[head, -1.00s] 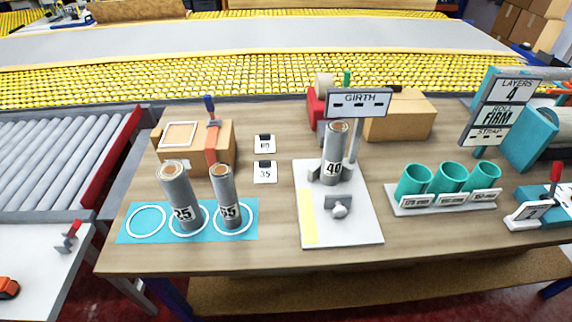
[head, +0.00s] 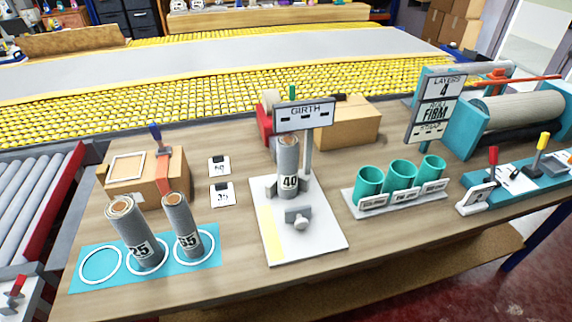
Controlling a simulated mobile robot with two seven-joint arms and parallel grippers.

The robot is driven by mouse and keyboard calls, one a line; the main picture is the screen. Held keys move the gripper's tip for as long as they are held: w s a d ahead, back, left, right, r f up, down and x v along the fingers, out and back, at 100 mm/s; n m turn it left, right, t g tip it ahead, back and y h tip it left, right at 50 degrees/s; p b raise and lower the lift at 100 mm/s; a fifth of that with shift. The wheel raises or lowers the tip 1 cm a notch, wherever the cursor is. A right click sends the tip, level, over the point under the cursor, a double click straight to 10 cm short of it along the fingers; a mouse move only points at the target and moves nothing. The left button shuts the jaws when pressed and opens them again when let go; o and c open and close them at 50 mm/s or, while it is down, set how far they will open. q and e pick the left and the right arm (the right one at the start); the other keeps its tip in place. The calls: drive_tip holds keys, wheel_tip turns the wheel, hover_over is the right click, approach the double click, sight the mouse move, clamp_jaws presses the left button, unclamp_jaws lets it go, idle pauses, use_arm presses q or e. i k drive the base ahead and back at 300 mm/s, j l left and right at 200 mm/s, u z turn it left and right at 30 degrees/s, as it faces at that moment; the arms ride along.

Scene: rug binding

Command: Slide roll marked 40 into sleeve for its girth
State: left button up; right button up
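The grey roll marked 40 (head: 289,166) stands upright on the white base of the girth gauge (head: 309,240), between its grey jaws. The GIRTH sign (head: 304,115) above it shows dashes and no number. Three teal sleeves (head: 402,174) stand open and empty-looking in a row on a grey rack (head: 352,207) to the right. Each has a small white label in front, too small to read. Neither of my grippers is in view.
A cardboard box (head: 175,175) and two cards (head: 221,194) lie behind. A sign (head: 435,110) reads LAYERS 4, FIRM.

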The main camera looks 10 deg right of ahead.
sight(366, 195)
drive_tip(key=k+l+z, duration=0.1)
drive_tip(key=z, duration=0.35)
drive_tip(key=l+z, duration=0.2)
drive_tip(key=z, duration=0.3)
